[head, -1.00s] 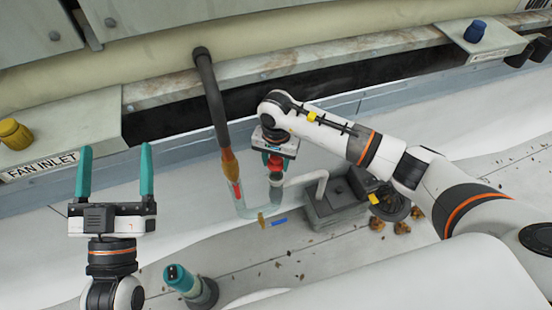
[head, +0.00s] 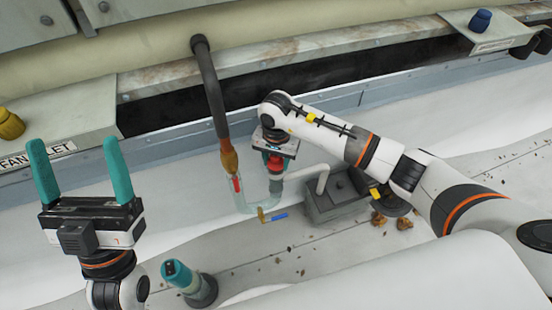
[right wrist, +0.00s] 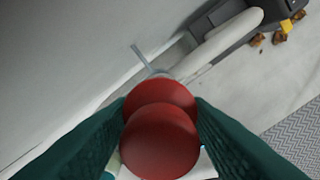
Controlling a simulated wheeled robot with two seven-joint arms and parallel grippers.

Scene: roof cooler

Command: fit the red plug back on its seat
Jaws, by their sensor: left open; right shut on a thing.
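The red plug (head: 275,164) is between the teal fingers of my right gripper (head: 275,160), which is shut on it. In the right wrist view the plug (right wrist: 160,135) shows as two rounded red parts between the fingers. Below it in the head view is a greyish upright end (head: 277,186) of the clear U-shaped tube (head: 245,207). I cannot tell whether this is the seat or whether the plug touches it. My left gripper (head: 76,150) is open and empty at the left, its fingers pointing up, away from the plug.
A dark hose (head: 210,90) with an orange-brown end runs down to the tube's left arm. A grey box with a pale bent pipe (head: 335,195) stands right of the plug. A teal-topped cylinder (head: 188,280) stands at the front. A blue piece (head: 279,216) lies near the tube.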

